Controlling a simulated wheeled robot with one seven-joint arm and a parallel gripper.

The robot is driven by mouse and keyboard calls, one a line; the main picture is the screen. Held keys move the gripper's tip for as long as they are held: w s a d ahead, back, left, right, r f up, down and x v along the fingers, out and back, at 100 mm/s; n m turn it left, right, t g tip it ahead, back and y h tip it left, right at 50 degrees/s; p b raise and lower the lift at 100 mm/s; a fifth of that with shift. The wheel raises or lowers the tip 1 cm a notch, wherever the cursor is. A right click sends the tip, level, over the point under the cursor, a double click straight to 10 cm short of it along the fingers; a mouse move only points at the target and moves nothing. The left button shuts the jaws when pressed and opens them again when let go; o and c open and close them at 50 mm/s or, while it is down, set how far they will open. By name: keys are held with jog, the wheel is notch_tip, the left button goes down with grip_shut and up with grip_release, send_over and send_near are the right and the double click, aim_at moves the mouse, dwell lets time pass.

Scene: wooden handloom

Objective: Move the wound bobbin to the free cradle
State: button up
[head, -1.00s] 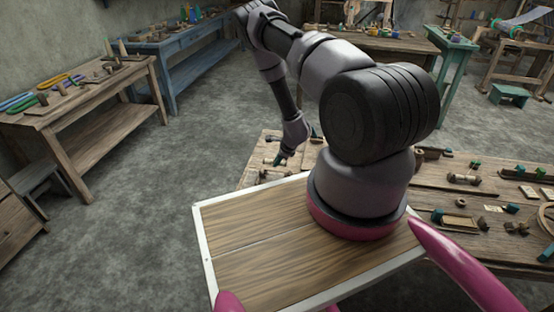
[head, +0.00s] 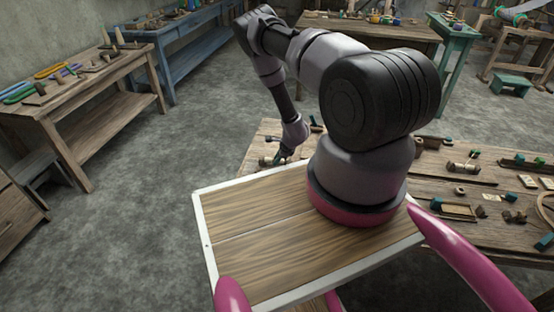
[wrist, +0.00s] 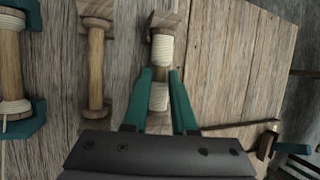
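The wound bobbin (wrist: 161,50), a wooden spool with cream thread, stands out in the middle of the wrist view. My gripper (wrist: 160,73) has its teal fingers close against both sides of the bobbin's narrow middle and looks shut on it. Whether the bobbin is clear of the table cannot be told. At the left edge, another thread-wound bobbin (wrist: 10,60) lies between teal end blocks (wrist: 28,118). A bare wooden spool-like piece (wrist: 96,65) lies between the two. In the head view my gripper (head: 280,157) is low over the table's left end. I cannot make out a free cradle.
The worktable (head: 262,138) carries several small parts on its right side, including a spool (head: 463,166) and a framed tray (head: 458,211). In the wrist view, a thin dark rod (wrist: 235,125) lies right of my gripper. Bare planks (wrist: 230,60) are beyond it.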

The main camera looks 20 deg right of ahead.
jog(key=o, duration=0.4)
jog(key=shift+r, duration=0.1)
jog(key=v, duration=1)
jog(key=shift+s+r, duration=0.2)
jog(key=shift+r, duration=0.05)
jog(key=shift+r, duration=0.1)
